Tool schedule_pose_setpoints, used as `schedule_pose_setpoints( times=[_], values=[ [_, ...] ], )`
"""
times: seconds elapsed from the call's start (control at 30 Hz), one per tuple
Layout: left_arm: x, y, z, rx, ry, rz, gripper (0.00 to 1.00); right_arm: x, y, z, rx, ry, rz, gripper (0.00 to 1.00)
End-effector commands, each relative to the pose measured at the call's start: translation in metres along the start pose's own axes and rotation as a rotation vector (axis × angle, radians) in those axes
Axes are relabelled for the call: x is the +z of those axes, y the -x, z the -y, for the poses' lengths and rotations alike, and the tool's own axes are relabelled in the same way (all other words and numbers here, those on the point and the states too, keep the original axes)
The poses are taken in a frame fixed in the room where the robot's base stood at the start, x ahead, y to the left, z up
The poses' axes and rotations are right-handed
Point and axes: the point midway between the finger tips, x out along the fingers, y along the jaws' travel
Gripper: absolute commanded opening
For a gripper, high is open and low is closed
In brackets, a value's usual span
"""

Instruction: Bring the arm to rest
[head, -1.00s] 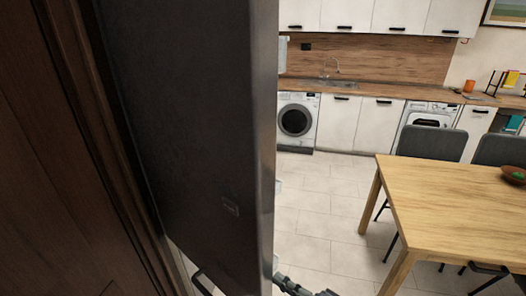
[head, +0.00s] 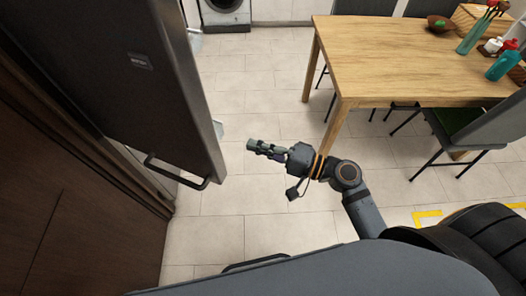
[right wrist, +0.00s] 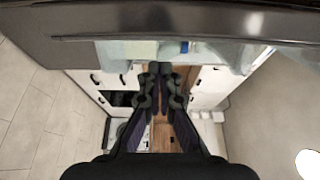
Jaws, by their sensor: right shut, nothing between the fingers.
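My right gripper (head: 256,146) points left in the head view, over the floor just right of an open dark door. Its fingers look closed together, with nothing held. In the right wrist view the two fingertips (right wrist: 160,70) meet in front of the camera, with no object between them. The right arm reaches in from the lower right of the head view. My left gripper is not in view.
The dark appliance door (head: 120,70) stands open at left, its bar handle (head: 178,176) near the gripper but apart from it. A wooden table (head: 400,60) with chairs is at the upper right. Tiled floor (head: 270,95) is free between door and table.

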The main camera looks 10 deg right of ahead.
Motion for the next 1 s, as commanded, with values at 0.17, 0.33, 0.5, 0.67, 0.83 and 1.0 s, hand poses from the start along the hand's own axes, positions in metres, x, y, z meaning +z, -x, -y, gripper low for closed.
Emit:
schedule_pose_setpoints(
  times=[0.17, 0.33, 0.5, 0.67, 0.83, 1.0],
  values=[
    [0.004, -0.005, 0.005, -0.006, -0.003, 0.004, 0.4, 0.005, 0.012, 0.0, 0.002, 0.0, 0.001, 0.0],
    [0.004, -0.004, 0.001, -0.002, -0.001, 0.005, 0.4, 0.005, 0.014, 0.002, -0.002, -0.001, 0.0, 0.0],
    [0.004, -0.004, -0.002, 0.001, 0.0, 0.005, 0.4, 0.005, 0.013, 0.002, -0.002, -0.001, 0.0, 0.0],
    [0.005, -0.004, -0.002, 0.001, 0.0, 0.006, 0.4, -0.002, 0.014, -0.012, 0.028, 0.003, -0.02, 0.0],
    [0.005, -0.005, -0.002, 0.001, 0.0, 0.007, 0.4, -0.041, 0.03, -0.113, 0.248, 0.042, -0.148, 0.0],
    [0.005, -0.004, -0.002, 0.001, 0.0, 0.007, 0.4, -0.07, 0.082, -0.255, 0.591, 0.118, -0.259, 0.0]
  ],
)
